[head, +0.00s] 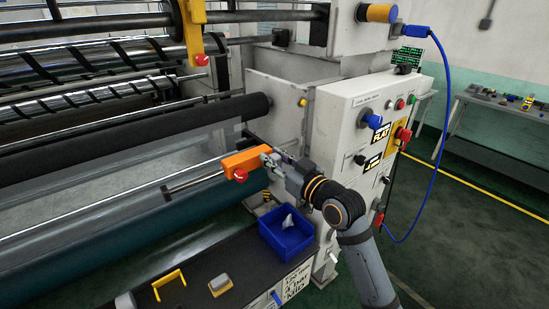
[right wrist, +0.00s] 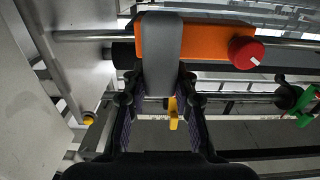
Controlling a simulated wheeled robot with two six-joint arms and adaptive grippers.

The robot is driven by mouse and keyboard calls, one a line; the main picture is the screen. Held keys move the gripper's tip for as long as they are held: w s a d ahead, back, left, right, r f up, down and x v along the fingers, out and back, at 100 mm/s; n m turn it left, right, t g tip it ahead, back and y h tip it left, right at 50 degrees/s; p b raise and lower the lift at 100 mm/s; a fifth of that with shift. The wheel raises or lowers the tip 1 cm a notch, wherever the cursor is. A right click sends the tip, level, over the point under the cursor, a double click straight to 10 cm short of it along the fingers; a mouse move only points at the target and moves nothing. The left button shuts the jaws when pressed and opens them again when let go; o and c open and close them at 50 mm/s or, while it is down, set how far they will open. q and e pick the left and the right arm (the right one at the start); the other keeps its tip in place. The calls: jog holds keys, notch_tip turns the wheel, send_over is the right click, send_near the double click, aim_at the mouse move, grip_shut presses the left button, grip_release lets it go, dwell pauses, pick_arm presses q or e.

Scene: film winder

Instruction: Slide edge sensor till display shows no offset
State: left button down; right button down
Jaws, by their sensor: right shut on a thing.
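The orange edge sensor (head: 243,162) with a red knob (head: 240,175) sits on a horizontal metal rod (head: 195,183) at the edge of the clear film (head: 90,205). My right gripper (head: 274,160) is at the sensor's right end, shut on it. In the right wrist view the orange sensor body (right wrist: 205,42) has a grey piece (right wrist: 162,55) across it, between my gripper's fingers (right wrist: 160,92), and its red knob (right wrist: 246,52) at the right. A small dark display with green marks (head: 408,57) is atop the control cabinet; its reading is too small to read. My left gripper is not in view.
The white control cabinet (head: 340,120) with knobs and buttons stands right of the rollers. A dark bench (head: 235,270) below bears a blue bin (head: 287,235), a yellow handle (head: 169,282) and a small block (head: 220,285). A blue cable (head: 440,130) hangs at right.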

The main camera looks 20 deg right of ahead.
jog(key=shift+w+d, duration=0.1)
jog(key=shift+d, duration=0.25)
jog(key=c, duration=1.3)
grip_release()
jog(key=shift+o, duration=1.3)
jog(key=shift+a, duration=0.2)
jog(key=shift+d+r, duration=0.1)
notch_tip(320, 180, up, 10)
jog(key=shift+f, duration=0.1)
